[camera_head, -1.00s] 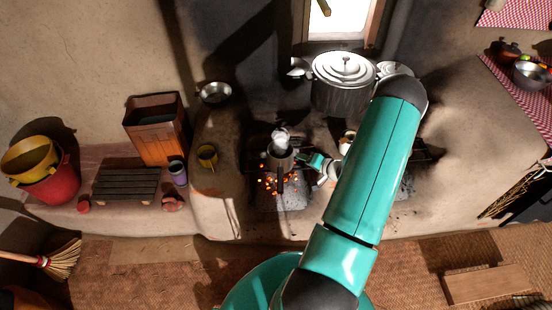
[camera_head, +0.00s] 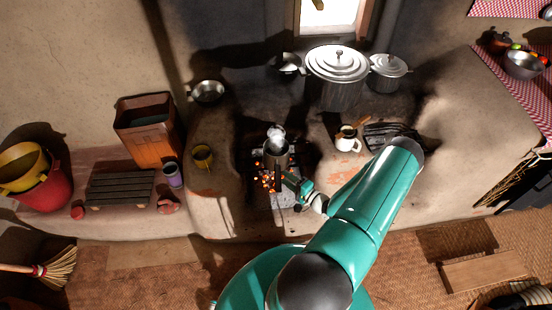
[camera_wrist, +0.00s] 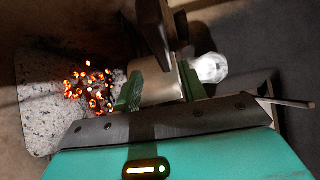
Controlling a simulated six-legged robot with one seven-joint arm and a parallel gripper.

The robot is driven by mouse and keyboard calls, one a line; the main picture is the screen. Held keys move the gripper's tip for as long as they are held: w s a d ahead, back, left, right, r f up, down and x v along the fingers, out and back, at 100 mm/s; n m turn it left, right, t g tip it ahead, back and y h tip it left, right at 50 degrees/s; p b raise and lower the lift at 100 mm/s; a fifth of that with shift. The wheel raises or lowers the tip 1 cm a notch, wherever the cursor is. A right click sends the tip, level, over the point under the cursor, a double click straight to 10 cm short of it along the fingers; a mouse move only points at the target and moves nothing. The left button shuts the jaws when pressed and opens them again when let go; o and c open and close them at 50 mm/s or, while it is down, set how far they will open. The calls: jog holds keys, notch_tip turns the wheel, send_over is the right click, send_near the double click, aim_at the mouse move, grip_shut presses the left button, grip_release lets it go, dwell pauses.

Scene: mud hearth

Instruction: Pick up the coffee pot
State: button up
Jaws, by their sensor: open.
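The coffee pot (camera_head: 275,158), a metal pot with a dark handle, stands over the glowing coals of the hearth. A bright white shape (camera_head: 276,134), perhaps steam or a lid, shows at its top. My gripper (camera_head: 289,180) is at the pot's near right side. In the wrist view, my gripper (camera_wrist: 160,88) is open, with one green finger on each side of the pot's metal body (camera_wrist: 163,84). The dark handle (camera_wrist: 152,28) rises above. I cannot tell whether the fingers touch the pot. The pot's base is hidden by my gripper.
Glowing coals (camera_wrist: 88,88) lie left of the gripper. A white jug (camera_head: 347,139) stands right of the pot, near a dark grate (camera_head: 390,137). A big lidded pot (camera_head: 335,85) stands behind.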

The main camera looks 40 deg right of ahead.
aim_at(277, 168)
jog(key=w, duration=0.6)
jog(key=shift+w+r, duration=0.2)
jog(key=shift+w, duration=0.1)
grip_shut()
jog(key=shift+r, duration=0.1)
